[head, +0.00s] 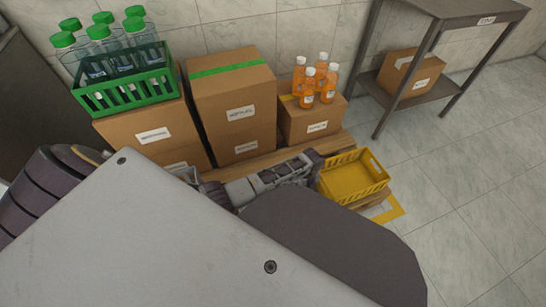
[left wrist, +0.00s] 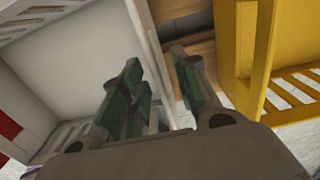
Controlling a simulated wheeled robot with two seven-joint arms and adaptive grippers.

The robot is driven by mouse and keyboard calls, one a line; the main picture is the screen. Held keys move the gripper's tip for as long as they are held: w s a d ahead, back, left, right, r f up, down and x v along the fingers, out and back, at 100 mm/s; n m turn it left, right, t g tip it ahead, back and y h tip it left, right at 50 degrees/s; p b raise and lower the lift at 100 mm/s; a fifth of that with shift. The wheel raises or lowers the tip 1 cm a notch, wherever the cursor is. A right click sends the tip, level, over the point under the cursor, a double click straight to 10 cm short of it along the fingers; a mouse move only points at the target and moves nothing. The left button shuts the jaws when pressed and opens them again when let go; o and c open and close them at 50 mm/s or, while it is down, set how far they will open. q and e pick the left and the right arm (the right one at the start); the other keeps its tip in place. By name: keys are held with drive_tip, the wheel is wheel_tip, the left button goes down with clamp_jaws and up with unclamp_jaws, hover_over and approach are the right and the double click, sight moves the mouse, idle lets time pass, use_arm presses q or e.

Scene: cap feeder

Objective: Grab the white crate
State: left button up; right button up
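The white crate (left wrist: 85,50) fills the left of the left wrist view; its pale inner wall and slatted side show close up. I cannot see either pad pressing on the wall. My right gripper is in neither view.
A yellow crate (head: 352,178) stands close right of my left arm; its wall also shows in the left wrist view (left wrist: 261,55). Behind are cardboard boxes (head: 232,105), a green crate (head: 125,92) of bottles and orange bottles (head: 308,86).

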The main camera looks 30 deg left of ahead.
use_arm(q)
clamp_jaws()
idle(0.3)
drive_tip(key=shift+r, duration=0.25)
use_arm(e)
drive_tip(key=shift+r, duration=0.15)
